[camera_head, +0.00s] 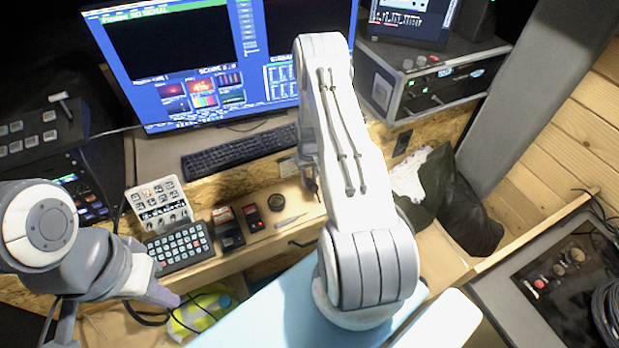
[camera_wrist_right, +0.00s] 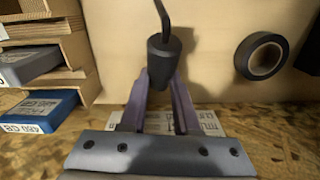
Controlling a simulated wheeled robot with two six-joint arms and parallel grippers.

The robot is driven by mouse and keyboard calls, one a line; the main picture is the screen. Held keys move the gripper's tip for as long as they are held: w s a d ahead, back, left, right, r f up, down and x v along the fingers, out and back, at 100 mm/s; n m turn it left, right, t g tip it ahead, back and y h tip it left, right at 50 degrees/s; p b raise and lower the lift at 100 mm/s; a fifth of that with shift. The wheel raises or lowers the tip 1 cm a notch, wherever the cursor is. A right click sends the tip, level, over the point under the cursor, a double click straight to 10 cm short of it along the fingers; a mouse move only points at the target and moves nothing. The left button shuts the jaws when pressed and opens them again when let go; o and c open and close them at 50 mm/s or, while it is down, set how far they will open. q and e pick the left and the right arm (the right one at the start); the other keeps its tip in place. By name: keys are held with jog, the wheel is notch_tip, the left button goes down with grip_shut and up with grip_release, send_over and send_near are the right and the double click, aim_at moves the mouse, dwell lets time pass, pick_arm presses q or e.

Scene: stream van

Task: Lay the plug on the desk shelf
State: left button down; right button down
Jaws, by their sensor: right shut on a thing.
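The plug (camera_wrist_right: 164,62) is dark and tapered, with a black cable rising from its top in the right wrist view. My right gripper (camera_wrist_right: 160,88) is shut on it, one purple finger on each side. The desk shelf (camera_wrist_right: 214,65) is a pale wooden surface behind the plug; I cannot tell whether they touch. In the head view my right gripper (camera_head: 310,184) is mostly hidden by my arm, over the right part of the shelf (camera_head: 296,196), and the plug is not clear there. My left gripper (camera_head: 165,295) hangs low at the left, its jaw opening unclear.
A black tape roll (camera_wrist_right: 262,56) lies right of the plug. The shelf also carries a keypad (camera_head: 180,247), a white button panel (camera_head: 158,205) and small red-black items (camera_head: 226,228). The keyboard (camera_head: 240,150) and monitors are behind.

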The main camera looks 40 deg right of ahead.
jog(key=shift+f, duration=0.15)
jog(key=c, duration=0.6)
grip_release()
jog(key=shift+c, duration=0.2)
